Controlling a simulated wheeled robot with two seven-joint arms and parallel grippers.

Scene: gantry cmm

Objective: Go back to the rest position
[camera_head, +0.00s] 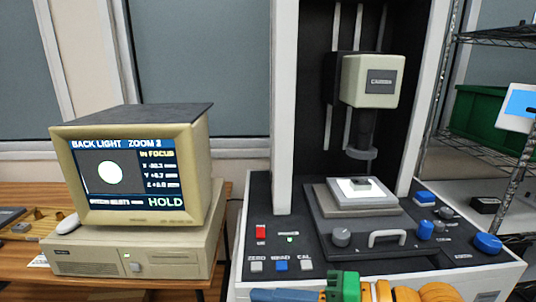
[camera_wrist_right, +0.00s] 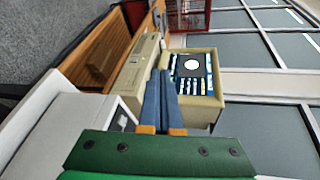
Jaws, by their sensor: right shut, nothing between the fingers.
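My right gripper (camera_head: 252,295) reaches in along the bottom edge of the head view, in front of the measuring machine's panel. Its blue fingers point left, with the green hand and orange arm behind them to the right. In the right wrist view the two blue fingers (camera_wrist_right: 160,72) lie together, shut and empty. They point toward the computer (camera_wrist_right: 140,66) and its monitor (camera_wrist_right: 209,87), touching nothing that I can see. My left gripper is in neither view.
The measuring machine (camera_head: 284,130) fills the middle, with a small dark part (camera_head: 361,183) on its lit stage. Its front panel carries knobs, buttons and a handle (camera_head: 387,237). The monitor (camera_head: 190,160) reads HOLD. A wire shelf with a green crate (camera_head: 478,120) is at right.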

